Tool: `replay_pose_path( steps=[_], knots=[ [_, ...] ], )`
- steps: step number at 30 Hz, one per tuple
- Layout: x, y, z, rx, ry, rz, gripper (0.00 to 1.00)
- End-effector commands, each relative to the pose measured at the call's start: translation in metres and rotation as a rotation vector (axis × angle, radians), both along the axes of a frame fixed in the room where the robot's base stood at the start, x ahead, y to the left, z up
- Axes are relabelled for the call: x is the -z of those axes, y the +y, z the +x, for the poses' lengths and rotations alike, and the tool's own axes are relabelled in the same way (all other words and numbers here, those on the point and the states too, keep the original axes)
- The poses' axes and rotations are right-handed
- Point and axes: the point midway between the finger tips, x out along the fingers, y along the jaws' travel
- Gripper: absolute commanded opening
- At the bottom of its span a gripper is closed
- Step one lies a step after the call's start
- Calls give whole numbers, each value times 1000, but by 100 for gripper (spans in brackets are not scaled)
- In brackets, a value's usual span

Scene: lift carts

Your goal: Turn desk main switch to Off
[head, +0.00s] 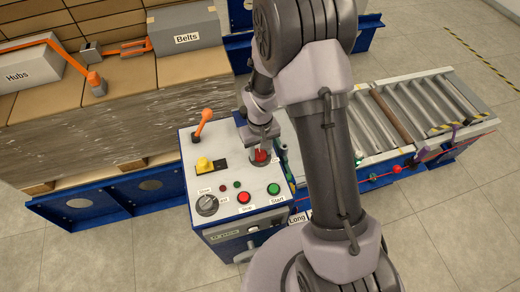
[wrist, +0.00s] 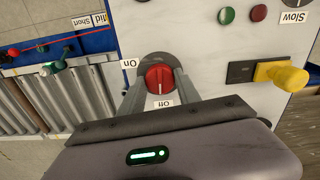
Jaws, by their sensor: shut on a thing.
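The desk main switch is a red round knob (wrist: 159,78) on a dark round base, set in the light top of the control desk (head: 238,177); the knob also shows in the head view (head: 261,156). My gripper (wrist: 160,80) is shut on the knob, with one finger on each side. An On label (wrist: 129,64) is at the knob's left in the wrist view, and an Off label (wrist: 165,103) is just below it. The knob's white mark runs up and down in that view, in line with the Off label. My fingers partly hide the base.
The desk also has an orange lever (head: 204,120), a yellow knob (head: 204,164), a grey dial (head: 207,204), a red button (head: 244,197) and a green Start button (head: 273,189). A roller conveyor (head: 410,110) stands right; stacked boxes (head: 120,75) stand behind left.

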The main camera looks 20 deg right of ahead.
Motion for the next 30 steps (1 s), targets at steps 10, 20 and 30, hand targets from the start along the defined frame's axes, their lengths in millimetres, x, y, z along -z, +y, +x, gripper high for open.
replay_pose_path(
  steps=[10, 20, 30],
  knots=[
    [0, 0, 0, -92, 0, 0, 0],
    [0, 0, 0, -102, -1, 0, 0],
    [0, 0, 0, -101, -1, 0, 61]
  ],
)
